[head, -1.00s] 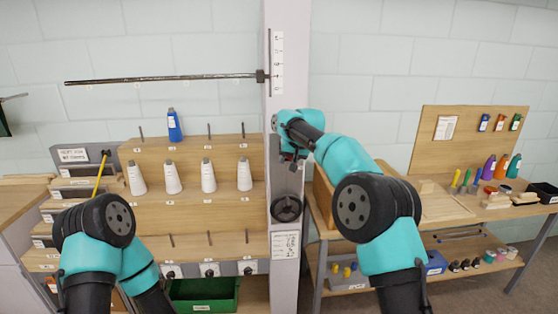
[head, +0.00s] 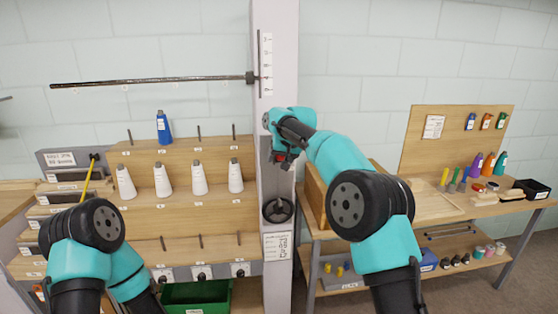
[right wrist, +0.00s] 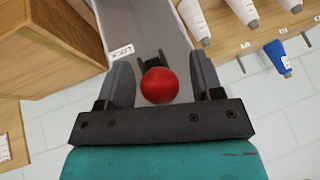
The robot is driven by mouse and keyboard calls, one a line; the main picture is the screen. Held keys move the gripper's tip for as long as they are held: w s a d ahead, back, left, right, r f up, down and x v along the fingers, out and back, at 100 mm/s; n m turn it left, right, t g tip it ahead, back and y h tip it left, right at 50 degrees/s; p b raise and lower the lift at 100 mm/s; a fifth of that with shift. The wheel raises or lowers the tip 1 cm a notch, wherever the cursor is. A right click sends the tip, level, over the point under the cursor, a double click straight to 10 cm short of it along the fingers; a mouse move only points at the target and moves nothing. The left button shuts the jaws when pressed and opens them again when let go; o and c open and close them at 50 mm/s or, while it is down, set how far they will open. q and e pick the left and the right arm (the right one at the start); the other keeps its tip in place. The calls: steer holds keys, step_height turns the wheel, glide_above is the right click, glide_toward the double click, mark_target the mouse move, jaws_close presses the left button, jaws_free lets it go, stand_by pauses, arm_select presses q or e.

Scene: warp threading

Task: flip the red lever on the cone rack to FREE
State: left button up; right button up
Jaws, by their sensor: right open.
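The red lever's round knob (right wrist: 159,85) sits between the two fingers of my open right gripper (right wrist: 160,82) in the right wrist view, with a dark stem behind it. A visible gap separates the knob from each finger. A label reading LOCK (right wrist: 122,51) is on the post beside it. In the head view my right gripper (head: 284,158) is at the grey post of the cone rack (head: 190,216), with a little red showing there; the arm hides most of the lever. My left arm shows at the lower left, but its gripper is out of view.
White cones (head: 162,180) and a blue cone (head: 163,128) stand on the rack. A black handwheel (head: 277,209) is on the post below my right gripper. A rod (head: 150,81) reaches left from the post. A wooden workbench (head: 440,205) with bottles stands at the right.

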steer(key=v, duration=1.6)
steer(key=shift+r, duration=0.2)
steer(key=d+f+g, duration=0.1)
steer(key=d+f, duration=0.1)
steer(key=f, duration=1.4)
steer(key=d+f+g, duration=0.1)
steer(key=d+f, duration=0.1)
steer(key=f, duration=1.5)
steer(key=s+d+f+m, duration=0.1)
steer(key=s+d+f, duration=0.1)
steer(key=s+f, duration=0.45)
steer(key=s+d+f, duration=0.2)
steer(key=s+f, duration=0.2)
steer(key=f, duration=0.6)
steer(key=s+d+f+g, duration=0.1)
steer(key=s+f, duration=0.3)
steer(key=s, duration=0.6)
steer(key=s+d+f+m, duration=0.1)
steer(key=s+d+f, duration=0.2)
steer(key=s, duration=0.7)
steer(key=s+d+f+m+g, duration=0.1)
steer(key=s+d+f, duration=0.1)
steer(key=s+f, duration=0.4)
steer(key=s, duration=0.4)
steer(key=shift+f+g, duration=0.25)
steer(key=shift+g, duration=0.05)
